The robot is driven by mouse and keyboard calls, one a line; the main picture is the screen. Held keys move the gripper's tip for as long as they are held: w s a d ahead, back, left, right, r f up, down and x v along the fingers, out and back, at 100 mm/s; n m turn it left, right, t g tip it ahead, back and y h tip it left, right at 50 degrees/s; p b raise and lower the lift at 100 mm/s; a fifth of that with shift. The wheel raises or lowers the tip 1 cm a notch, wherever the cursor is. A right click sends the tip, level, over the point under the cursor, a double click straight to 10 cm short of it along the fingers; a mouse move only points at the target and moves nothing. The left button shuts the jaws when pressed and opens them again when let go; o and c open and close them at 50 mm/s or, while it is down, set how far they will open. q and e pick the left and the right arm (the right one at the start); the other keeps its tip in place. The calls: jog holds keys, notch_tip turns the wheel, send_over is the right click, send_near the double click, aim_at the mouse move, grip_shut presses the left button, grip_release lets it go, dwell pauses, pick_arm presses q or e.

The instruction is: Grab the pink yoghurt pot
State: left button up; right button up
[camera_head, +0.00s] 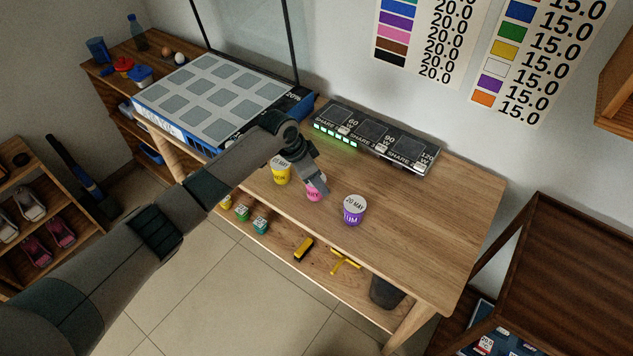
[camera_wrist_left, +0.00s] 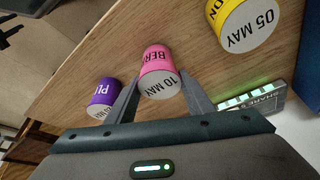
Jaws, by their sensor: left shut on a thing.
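The pink yoghurt pot (camera_head: 314,195) stands upright on the wooden table, partly hidden by my left gripper (camera_head: 316,187). In the left wrist view the pink pot (camera_wrist_left: 157,60) shows a "10 MAY" lid and sits between the two fingers of my left gripper (camera_wrist_left: 160,88), which is shut on it. A yellow pot (camera_head: 281,173) with a "05 MAY" lid stands to its left in the head view. A purple pot (camera_head: 353,211) with a "20 MAY" lid stands to its right. My right gripper is not in view.
A black panel with marked squares (camera_head: 375,138) lies along the wall behind the pots. A large blue-edged tray (camera_head: 140,108) stands at the table's left. The tabletop (camera_head: 430,215) right of the purple pot is clear. A lower shelf holds small items.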

pick_arm(q)
jog(key=shift+r, duration=0.45)
notch_tip(320, 180, up, 3)
jog(key=shift+d+f+b, duration=0.1)
jog(key=shift+f+b, duration=0.1)
jog(key=shift+b, duration=0.55)
jog(key=s+d+r+b, duration=0.1)
jog(key=d+r, duration=0.1)
jog(key=d, duration=0.1)
jog(key=s+d+r+b, duration=0.1)
jog(key=s+d+r, duration=0.1)
jog(key=d, duration=0.1)
jog(key=s+d+r+b, duration=0.1)
jog(key=s+d+r, duration=0.1)
jog(key=d, duration=0.1)
jog(key=shift+s+d+r, duration=0.4)
jog(key=shift+d+r, duration=0.05)
jog(key=shift+d, duration=0.05)
jog(key=shift+w+a, duration=0.1)
